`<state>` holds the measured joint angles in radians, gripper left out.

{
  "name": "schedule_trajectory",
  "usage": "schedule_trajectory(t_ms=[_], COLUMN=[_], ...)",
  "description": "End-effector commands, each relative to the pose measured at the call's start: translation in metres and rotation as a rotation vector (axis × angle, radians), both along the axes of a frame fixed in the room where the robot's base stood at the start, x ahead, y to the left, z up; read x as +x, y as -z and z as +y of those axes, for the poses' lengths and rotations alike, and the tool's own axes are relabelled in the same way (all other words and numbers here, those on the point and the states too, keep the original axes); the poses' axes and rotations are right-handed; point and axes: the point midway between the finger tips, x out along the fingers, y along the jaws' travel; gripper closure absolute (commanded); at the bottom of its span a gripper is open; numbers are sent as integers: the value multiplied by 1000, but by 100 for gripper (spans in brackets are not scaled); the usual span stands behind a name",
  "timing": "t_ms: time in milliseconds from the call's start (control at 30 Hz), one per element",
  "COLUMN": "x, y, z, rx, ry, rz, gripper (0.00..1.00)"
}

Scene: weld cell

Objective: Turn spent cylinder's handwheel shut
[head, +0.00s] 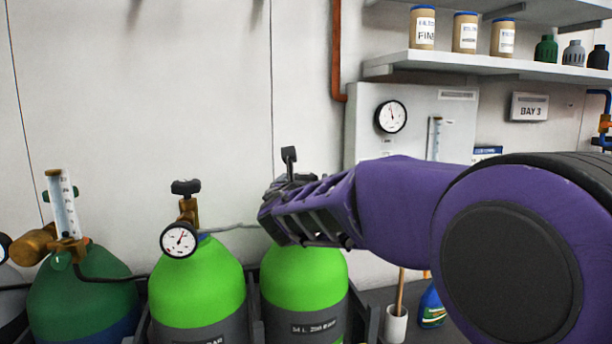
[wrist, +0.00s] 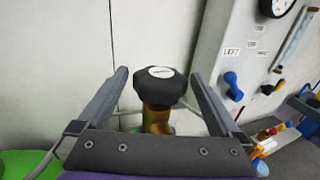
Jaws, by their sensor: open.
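In the wrist view, a black lobed handwheel (wrist: 160,84) with a pale round cap tops a brass valve (wrist: 156,120). My gripper (wrist: 158,76) is open, with one finger on each side of the handwheel and a gap to both. In the head view, my gripper (head: 274,196) is over the right bright green cylinder (head: 304,281), hiding most of its valve. The middle bright green cylinder (head: 197,284) carries a black handwheel (head: 186,187) and a round gauge (head: 179,240). I cannot tell from the labels or gauge which cylinder is spent.
A dark green cylinder (head: 78,290) with a brass regulator and flow tube stands at left. A wall panel (head: 371,150) with a gauge (head: 390,117) stands behind my arm. Jars (head: 423,28) sit on the shelf (head: 450,62). A spray bottle (head: 431,307) stands lower right.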

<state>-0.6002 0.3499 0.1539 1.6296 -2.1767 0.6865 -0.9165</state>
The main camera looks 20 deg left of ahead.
Motion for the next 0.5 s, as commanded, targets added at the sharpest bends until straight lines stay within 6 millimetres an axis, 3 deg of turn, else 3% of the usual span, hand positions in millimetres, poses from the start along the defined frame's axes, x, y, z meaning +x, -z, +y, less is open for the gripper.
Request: schedule_trajectory(t_ms=[400, 500], x=[1, 1], y=[0, 0], z=[0, 0], rx=[0, 0], ry=[-1, -1], rz=[0, 0], gripper=[0, 18])
